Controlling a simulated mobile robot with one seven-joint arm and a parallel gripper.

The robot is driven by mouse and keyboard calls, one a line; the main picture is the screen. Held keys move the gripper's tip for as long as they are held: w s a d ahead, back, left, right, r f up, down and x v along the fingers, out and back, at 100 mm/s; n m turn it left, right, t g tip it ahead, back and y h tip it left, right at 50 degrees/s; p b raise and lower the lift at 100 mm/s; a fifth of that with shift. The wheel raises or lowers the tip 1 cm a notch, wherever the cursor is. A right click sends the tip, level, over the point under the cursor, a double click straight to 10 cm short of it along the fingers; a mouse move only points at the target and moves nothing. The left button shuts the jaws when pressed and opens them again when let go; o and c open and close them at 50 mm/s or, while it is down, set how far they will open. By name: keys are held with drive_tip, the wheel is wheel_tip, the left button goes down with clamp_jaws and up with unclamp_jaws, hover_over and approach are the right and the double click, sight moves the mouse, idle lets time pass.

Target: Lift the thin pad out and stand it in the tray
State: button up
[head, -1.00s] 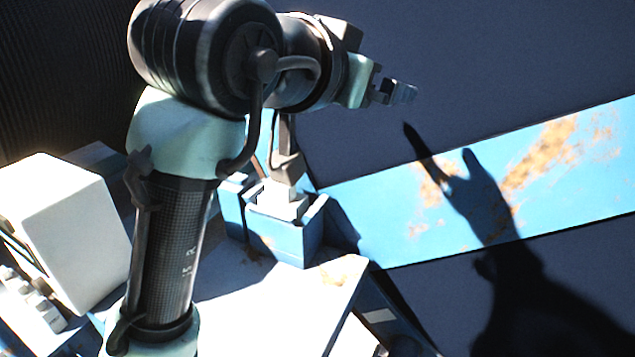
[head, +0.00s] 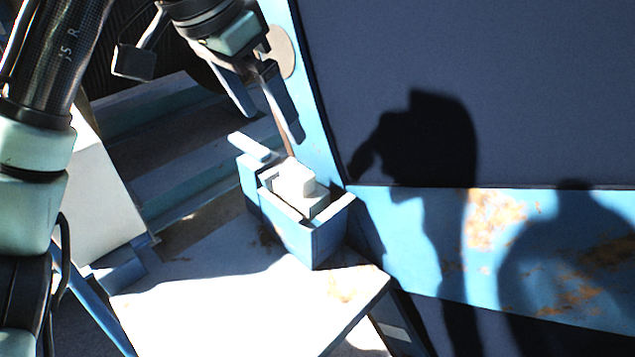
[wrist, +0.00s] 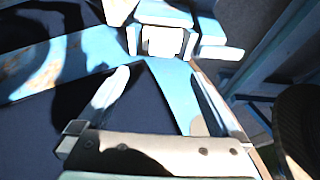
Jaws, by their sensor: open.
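A blue open-topped box (head: 318,243) stands at the back corner of the pale table, with a white stepped block (head: 293,180) inside it. A thin pale slab (head: 253,147) lies across the narrow blue part at the box's left. I cannot tell surely which piece is the thin pad or whether the box is the tray. My gripper (head: 274,127) is open and empty, above and behind the box, fingers pointing down. In the wrist view my gripper (wrist: 160,74) points toward the white block (wrist: 163,41) and the pale slab (wrist: 222,53), apart from both.
The pale table top (head: 250,300) is mostly clear in front of the box. A white cabinet-like block (head: 105,215) stands at left, partly behind my arm. A rusty blue beam (head: 500,230) and dark panel (head: 540,90) lie beyond the box. Hard shadows cover parts of them.

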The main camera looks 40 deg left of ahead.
hover_over(299, 168)
drive_tip(key=s, duration=0.3)
wheel_tip(299, 168, down, 6)
drive_tip(key=shift+w+p+x, duration=0.15)
drive_tip(key=shift+p+x, duration=0.45)
drive_tip(key=shift+x, duration=0.85)
drive_tip(key=shift+w+p+x, duration=0.1)
drive_tip(key=shift+p+x, duration=0.45)
drive_tip(key=shift+x, duration=0.9)
drive_tip(key=shift+r, duration=0.1)
clamp_jaws()
drive_tip(key=shift+r, duration=0.15)
